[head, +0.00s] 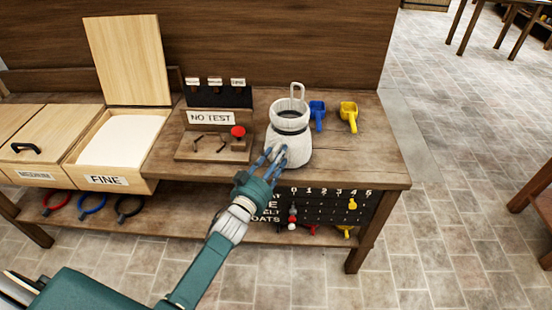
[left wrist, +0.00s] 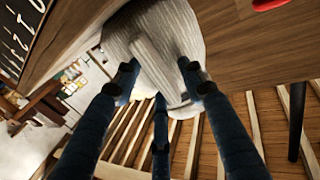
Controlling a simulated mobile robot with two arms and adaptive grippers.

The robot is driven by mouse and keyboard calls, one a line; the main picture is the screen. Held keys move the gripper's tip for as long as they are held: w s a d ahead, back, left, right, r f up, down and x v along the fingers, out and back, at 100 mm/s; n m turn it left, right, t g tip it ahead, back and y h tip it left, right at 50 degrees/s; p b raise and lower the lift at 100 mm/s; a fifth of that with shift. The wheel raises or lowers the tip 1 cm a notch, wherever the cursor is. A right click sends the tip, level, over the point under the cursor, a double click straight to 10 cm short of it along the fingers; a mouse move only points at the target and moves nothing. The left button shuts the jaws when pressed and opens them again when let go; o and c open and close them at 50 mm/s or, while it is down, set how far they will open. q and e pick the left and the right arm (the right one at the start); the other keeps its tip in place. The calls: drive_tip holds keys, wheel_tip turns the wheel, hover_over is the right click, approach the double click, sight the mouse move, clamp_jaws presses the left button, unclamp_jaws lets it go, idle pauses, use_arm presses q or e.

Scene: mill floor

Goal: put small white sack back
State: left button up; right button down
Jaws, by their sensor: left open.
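The small white sack (head: 296,151) stands upright on the wooden bench top, right of the NO TEST stand. Its open mouth has a pale rim, and a loop rises at the back. My left gripper (head: 274,156) is open, with its blue fingers at the front left of the sack. In the left wrist view the fingers of my left gripper (left wrist: 158,85) spread before the ribbed sack (left wrist: 150,32). Whether they touch it I cannot tell. My right gripper is not in view.
A blue scoop (head: 317,113) and a yellow scoop (head: 348,113) lie right of the sack. The NO TEST stand (head: 211,118) with a red knob is to the left. An open FINE bin (head: 104,183) holds white flour. A board with numbers (head: 325,208) hangs below the bench top.

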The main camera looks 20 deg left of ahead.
use_arm(q)
drive_tip(key=s+a, duration=0.1)
drive_tip(key=s, duration=1.1)
drive_tip(key=s+f+g, duration=0.3)
drive_tip(key=s+f, duration=0.1)
drive_tip(key=f, duration=0.7)
drive_tip(key=s+f+g+y, duration=0.15)
drive_tip(key=s+f, duration=0.35)
drive_tip(key=f, duration=0.6)
drive_tip(key=s+f+g, duration=0.4)
drive_tip(key=f, duration=0.7)
drive_tip(key=s+f+g, duration=0.2)
drive_tip(key=s+f, duration=0.4)
drive_tip(key=s, duration=0.4)
drive_tip(key=s+f+g, duration=0.3)
drive_tip(key=s+f, duration=0.3)
drive_tip(key=s, duration=0.5)
drive_tip(key=s+f+m+g, duration=0.1)
drive_tip(key=s+f+g, duration=0.2)
drive_tip(key=s+f, duration=0.4)
drive_tip(key=s, duration=0.4)
drive_tip(key=shift+s+a, duration=0.25)
drive_tip(key=shift+a, duration=0.15)
drive_tip(key=shift+s+f+g+y, duration=0.1)
drive_tip(key=shift+s+g+y, duration=0.15)
drive_tip(key=shift+g, duration=0.1)
drive_tip(key=shift+c, duration=0.5)
